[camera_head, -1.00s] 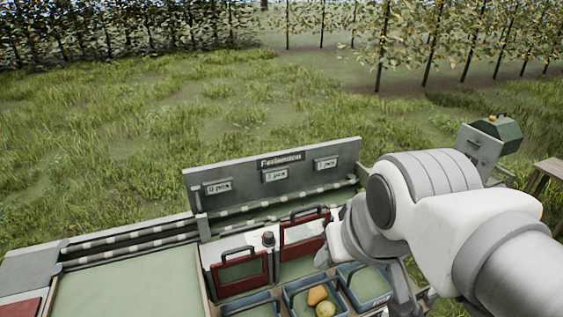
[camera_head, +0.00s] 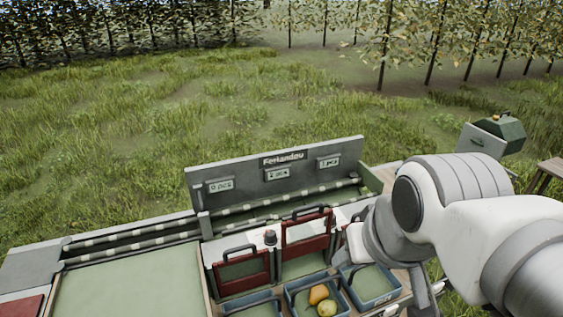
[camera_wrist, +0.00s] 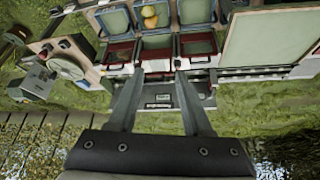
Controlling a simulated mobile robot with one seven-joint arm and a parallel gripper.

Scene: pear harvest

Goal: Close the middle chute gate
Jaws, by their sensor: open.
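The middle chute gate (camera_head: 306,236) is a red frame with a dark handle on top. In the head view it stands higher than the left gate (camera_head: 241,272), so it looks raised. The middle gate also shows in the wrist view (camera_wrist: 155,46), where the picture is turned round. My gripper (camera_wrist: 159,70) is open and empty, its two fingertips apart near the handle side of the middle gate. I see no contact. In the head view my arm hides most of the gripper and the right gate.
A blue crate (camera_head: 290,298) with an orange and a yellow-green pear sits below the middle chute, between other blue crates. A grey sign board (camera_head: 235,172) with count plates rises behind the gates.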

